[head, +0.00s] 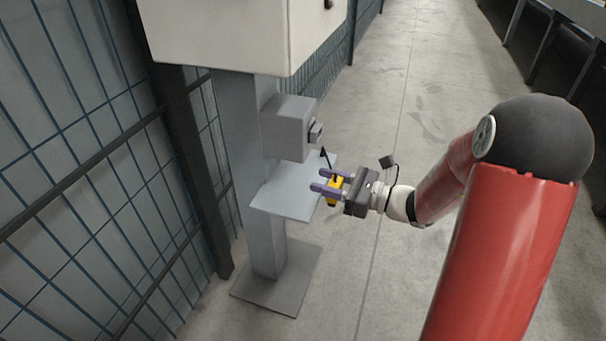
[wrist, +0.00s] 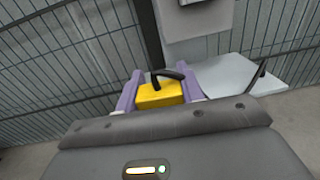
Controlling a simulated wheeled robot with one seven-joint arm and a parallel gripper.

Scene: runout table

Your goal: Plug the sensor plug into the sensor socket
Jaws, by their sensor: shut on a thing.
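My gripper (head: 326,188) has purple fingers shut on the yellow sensor plug (head: 334,190). The plug also shows in the wrist view (wrist: 160,95), between the two fingers, with a black cable stub curving from its top. The gripper is at the right edge of the grey shelf plate. The sensor socket (head: 316,131) appears to be the small dark-rimmed part on the right face of a grey box (head: 288,128). It is above and a little left of the gripper, apart from the plug. The socket's opening cannot be made out.
A grey post (head: 262,225) carries the box, the shelf plate (head: 285,195) and a large pale cabinet (head: 225,35) above. A thin dark rod (head: 325,158) rises near the shelf's back edge. Mesh fence (head: 70,130) stands on the left. Open floor (head: 400,80) lies behind.

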